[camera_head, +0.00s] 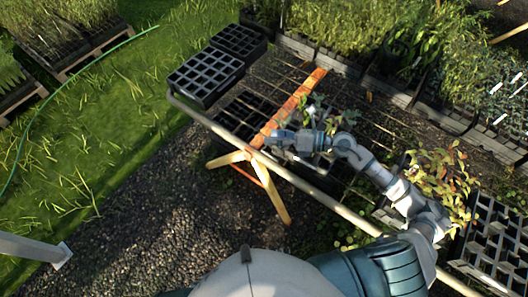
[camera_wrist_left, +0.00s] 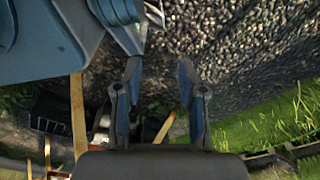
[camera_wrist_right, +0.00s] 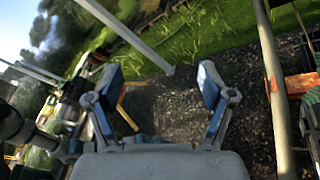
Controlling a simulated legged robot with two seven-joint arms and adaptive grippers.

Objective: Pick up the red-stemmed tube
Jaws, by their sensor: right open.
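Small leafy seedlings (camera_head: 318,110) stand on the wire bench just behind my right gripper. A plant with yellow and reddish leaves (camera_head: 440,178) stands at the right, beside my right forearm. I cannot tell which plant is the red-stemmed tube; stems are too small to make out. My right gripper (camera_head: 272,138) is over the bench, close to the orange strip, in front of the seedlings. In the right wrist view it (camera_wrist_right: 160,75) is open and empty, with gravel and grass beyond. My left gripper (camera_wrist_left: 158,72) shows only in its wrist view, fingers apart and empty, with gravel beyond.
The bench's front rail (camera_head: 225,130) runs diagonally below my right arm. Black cell trays (camera_head: 205,75) sit at its left end, and a grey tray (camera_head: 492,240) at the right. Dense potted plants line the back. Gravel (camera_head: 150,225) lies open in front.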

